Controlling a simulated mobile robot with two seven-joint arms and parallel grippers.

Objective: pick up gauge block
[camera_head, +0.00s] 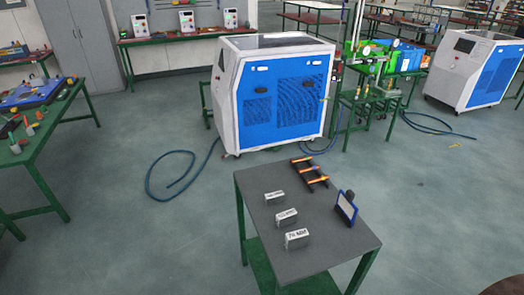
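Three small grey blocks with white labelled faces stand apart in a slanting row on a small grey-topped table (335,250). They look like gauge blocks: a far one (274,198), a middle one (286,218) and a near one (297,240). The print on the labels is too small to read surely. Neither my left nor my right gripper shows in the head view, and nothing is seen touching the blocks.
A black rack with orange-tipped rods (310,173) and a tilted blue-framed panel (346,208) share the tabletop. A blue-and-white generator cabinet (285,105) stands behind, with a blue hose (160,200) on the floor. A green bench (35,150) is at left. Open floor surrounds the table.

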